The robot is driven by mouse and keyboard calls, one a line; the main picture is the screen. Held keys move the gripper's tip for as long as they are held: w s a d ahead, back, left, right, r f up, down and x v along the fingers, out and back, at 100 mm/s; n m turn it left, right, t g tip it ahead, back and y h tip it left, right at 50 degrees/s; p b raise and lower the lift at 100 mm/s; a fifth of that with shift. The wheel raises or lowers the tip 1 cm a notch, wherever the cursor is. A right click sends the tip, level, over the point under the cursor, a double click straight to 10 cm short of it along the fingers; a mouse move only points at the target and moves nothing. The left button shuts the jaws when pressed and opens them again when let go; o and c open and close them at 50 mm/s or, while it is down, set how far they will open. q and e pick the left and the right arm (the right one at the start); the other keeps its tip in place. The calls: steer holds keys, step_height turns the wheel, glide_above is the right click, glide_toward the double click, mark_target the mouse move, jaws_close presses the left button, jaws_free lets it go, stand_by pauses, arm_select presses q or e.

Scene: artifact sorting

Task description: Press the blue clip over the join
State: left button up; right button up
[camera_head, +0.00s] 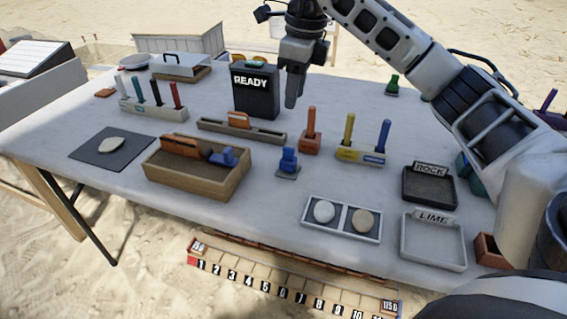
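A wooden tray (193,191) stands left of the table's middle. An orange-brown piece (180,144) lies along its top. A blue clip-like piece (224,157) sits at the tray's right end, close to the orange-brown piece; I cannot tell whether they touch. A second blue piece (288,161) stands on a small grey base to the right of the tray. I cannot tell for sure which blue piece is the clip. My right gripper (291,102) points down above the back middle of the table, apart from both; its fingers look side-on. My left gripper is out of view.
A black READY case (256,97) stands close beside my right gripper. A long holder (241,131), an orange-handled tool (310,138) and a yellow-and-blue tool block (359,155) lie nearby. ROCK (430,197) and LIME (434,256) trays are at right.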

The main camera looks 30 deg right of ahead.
glide_above(289, 148)
step_height(289, 148, down, 9)
steer(key=shift+s+f+b, duration=0.1)
steer(key=shift+b, duration=0.25)
steer(key=shift+f, duration=2.7)
steer(key=c, duration=0.6)
